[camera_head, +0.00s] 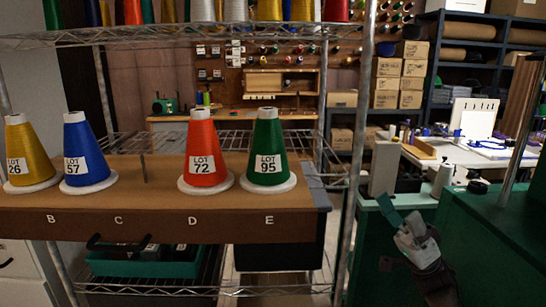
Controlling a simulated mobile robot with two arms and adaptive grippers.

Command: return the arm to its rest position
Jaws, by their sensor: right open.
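My right gripper (408,232) shows at the lower right, grey and dark. It is open, and I see nothing between its fingers. It hangs in front of a green surface, to the right of the wire rack's upright post and apart from the thread cones. Part of my right arm (437,283) runs down from it to the bottom edge. My left gripper and left arm are not in view.
On the brown shelf board (140,212) stand yellow (27,150), blue (84,150), red (203,150) and green (268,148) thread cones. The metal post (362,130) rises beside my gripper. A cluttered worktable (465,155) is behind right.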

